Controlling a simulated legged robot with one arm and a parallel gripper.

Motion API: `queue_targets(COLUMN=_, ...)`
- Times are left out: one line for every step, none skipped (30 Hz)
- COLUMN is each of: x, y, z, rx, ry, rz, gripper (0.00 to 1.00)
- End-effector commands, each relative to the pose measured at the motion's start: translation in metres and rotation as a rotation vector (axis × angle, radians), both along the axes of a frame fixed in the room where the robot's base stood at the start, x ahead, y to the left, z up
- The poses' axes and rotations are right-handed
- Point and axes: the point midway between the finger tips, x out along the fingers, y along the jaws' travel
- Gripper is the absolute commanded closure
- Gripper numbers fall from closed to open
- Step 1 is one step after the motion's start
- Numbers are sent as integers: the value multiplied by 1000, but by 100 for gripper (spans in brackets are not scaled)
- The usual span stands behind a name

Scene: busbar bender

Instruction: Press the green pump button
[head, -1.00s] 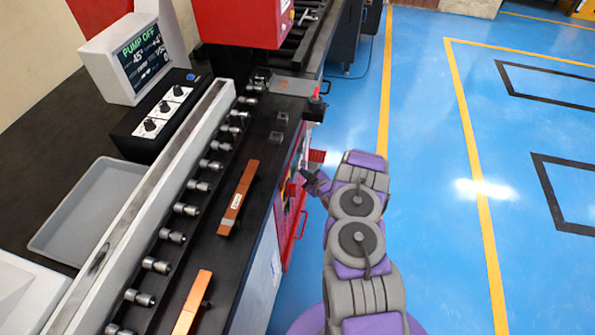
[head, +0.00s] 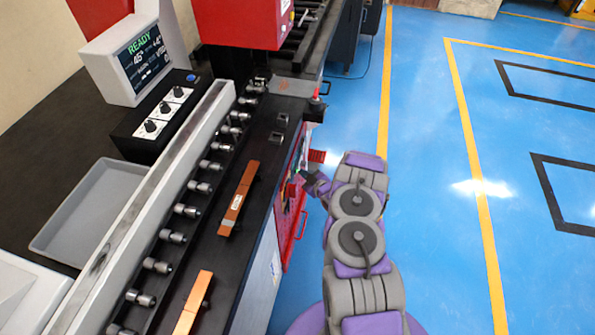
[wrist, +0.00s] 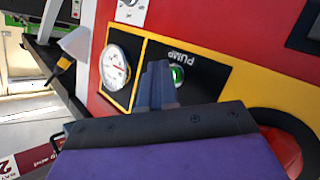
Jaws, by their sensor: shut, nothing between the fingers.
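The green pump button (wrist: 177,75) shows in the wrist view on a black, yellow-edged panel (wrist: 200,68) marked PUMP. It is partly hidden behind my gripper's fingers. My gripper (wrist: 157,68) is shut and empty, with its fingertips right by the button; I cannot tell whether they touch it. In the head view my gripper (head: 308,178) is at the red front side of the machine, and the button is hidden there. The screen (head: 144,58) reads READY.
A round gauge (wrist: 115,68) is beside the button panel. A red rounded part (wrist: 285,150) is at the lower right of the wrist view. Copper bars (head: 238,198) lie on the machine's bench. Blue floor (head: 430,150) is clear to the right.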

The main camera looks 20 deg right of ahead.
Motion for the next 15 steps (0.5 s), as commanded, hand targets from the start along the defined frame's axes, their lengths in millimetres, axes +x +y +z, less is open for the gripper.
queue_targets(x=-2, y=-2, z=1, rx=0, ry=2, rz=-1, gripper=100)
queue_targets(x=-3, y=-4, z=1, rx=0, ry=2, rz=-1, gripper=100)
queue_targets(x=-4, y=-6, z=1, rx=0, ry=2, rz=-1, gripper=100)
queue_targets(x=-5, y=-7, z=1, rx=0, ry=2, rz=-1, gripper=100)
queue_targets(x=-6, y=-8, z=2, rx=0, ry=2, rz=-1, gripper=100)
queue_targets(x=-6, y=-9, z=2, rx=1, ry=1, rz=-1, gripper=100)
queue_targets(x=-7, y=-10, z=1, rx=1, ry=1, rz=-1, gripper=100)
queue_targets(x=-7, y=-10, z=1, rx=1, ry=1, rz=-1, gripper=100)
queue_targets(x=-7, y=-10, z=1, rx=1, ry=0, rz=0, gripper=100)
queue_targets(x=-7, y=-10, z=1, rx=1, ry=0, rz=0, gripper=100)
queue_targets(x=-7, y=-10, z=1, rx=1, ry=0, rz=0, gripper=100)
queue_targets(x=-7, y=-10, z=0, rx=1, ry=0, rz=0, gripper=100)
queue_targets(x=-7, y=-10, z=0, rx=1, ry=0, rz=0, gripper=100)
queue_targets(x=-7, y=-10, z=0, rx=1, ry=0, rz=0, gripper=100)
queue_targets(x=-7, y=-10, z=0, rx=0, ry=0, rz=0, gripper=100)
